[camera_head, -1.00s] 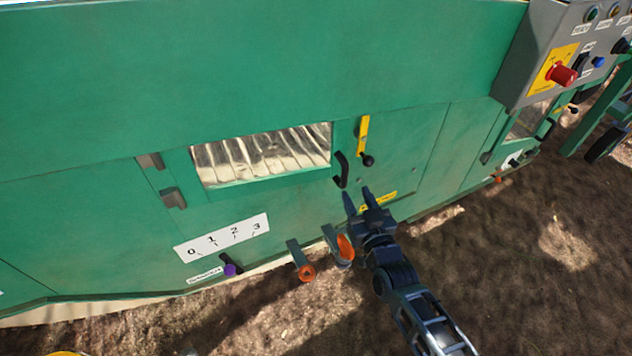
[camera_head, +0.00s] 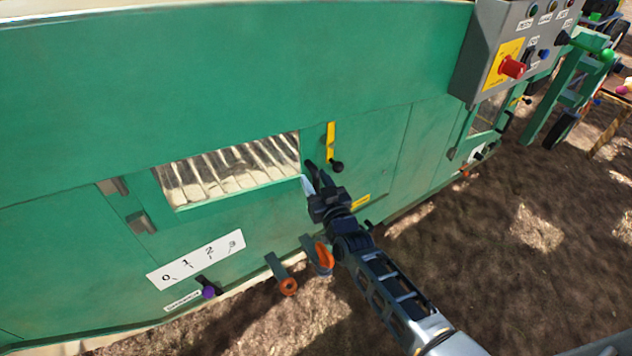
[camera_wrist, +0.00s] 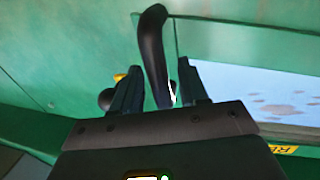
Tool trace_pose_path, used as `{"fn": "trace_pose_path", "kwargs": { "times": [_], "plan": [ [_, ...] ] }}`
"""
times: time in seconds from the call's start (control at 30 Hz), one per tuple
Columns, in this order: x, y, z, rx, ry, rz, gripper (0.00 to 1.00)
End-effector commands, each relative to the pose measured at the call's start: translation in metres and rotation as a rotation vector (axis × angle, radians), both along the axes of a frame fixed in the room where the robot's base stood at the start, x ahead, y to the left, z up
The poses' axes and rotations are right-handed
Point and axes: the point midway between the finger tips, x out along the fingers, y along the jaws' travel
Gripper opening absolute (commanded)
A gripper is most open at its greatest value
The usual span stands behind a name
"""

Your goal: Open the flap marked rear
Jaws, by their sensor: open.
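The green flap (camera_head: 236,196) with a clear window is closed flush in the machine's green side wall. Its black curved handle (camera_wrist: 152,45) is at its right edge in the head view. My gripper (camera_head: 311,176) is open at this handle. In the wrist view the handle stands between my two fingers (camera_wrist: 160,85); I cannot tell whether they touch it. A yellow label partly shows in the wrist view (camera_wrist: 285,150), reading "RE".
Grey hinges (camera_head: 140,222) sit left of the flap. A control box with a red knob (camera_head: 511,67) juts out at upper right. Bare ground (camera_head: 490,220) lies at right.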

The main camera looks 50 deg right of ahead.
Motion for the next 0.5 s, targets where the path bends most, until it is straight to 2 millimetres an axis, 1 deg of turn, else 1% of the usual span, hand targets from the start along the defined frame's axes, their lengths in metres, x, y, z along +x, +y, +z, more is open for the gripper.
{"fn": "trace_pose_path", "kwargs": {
  "times": [0.03, 0.07, 0.4, 0.5],
  "plan": [
    [-0.0001, 0.0000, 0.0000, 0.000, 0.000, 0.000, 0.43],
    [-0.0001, 0.0002, 0.0000, 0.000, 0.000, 0.000, 0.41],
    [-0.0003, 0.0003, 0.0000, 0.000, 0.000, 0.000, 0.08],
    [-0.0004, 0.0002, 0.0000, 0.000, 0.000, 0.000, 0.00]
  ]
}}
